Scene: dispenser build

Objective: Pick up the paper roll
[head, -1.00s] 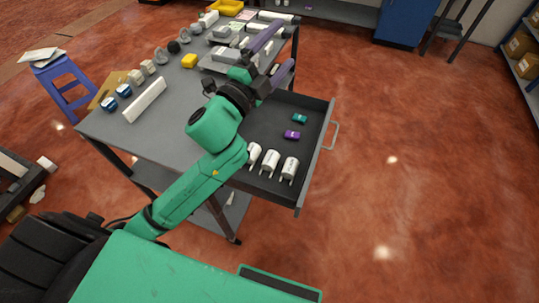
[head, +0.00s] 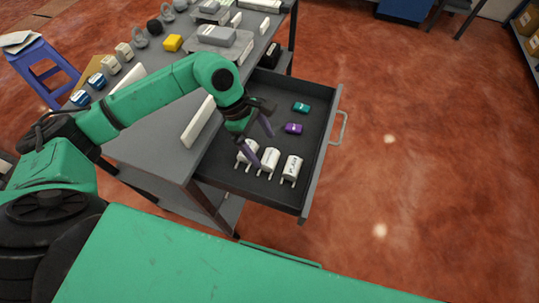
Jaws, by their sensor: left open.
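Three white roll-like pieces stand in a row in the near part of the open drawer: a left one (head: 247,153), a middle one (head: 269,161) and a right one (head: 291,168). I cannot tell for sure which is the paper roll. My left gripper (head: 263,149) is open, its two purple fingers pointing down over the drawer. One finger is close to the left and middle pieces and partly covers them; the other is farther back. I cannot tell whether it touches them. My right gripper is not in view.
The drawer (head: 325,160) also holds a teal piece (head: 301,107) and a purple piece (head: 293,128). A blue stool (head: 45,62) stands left. The floor right of the drawer is clear.

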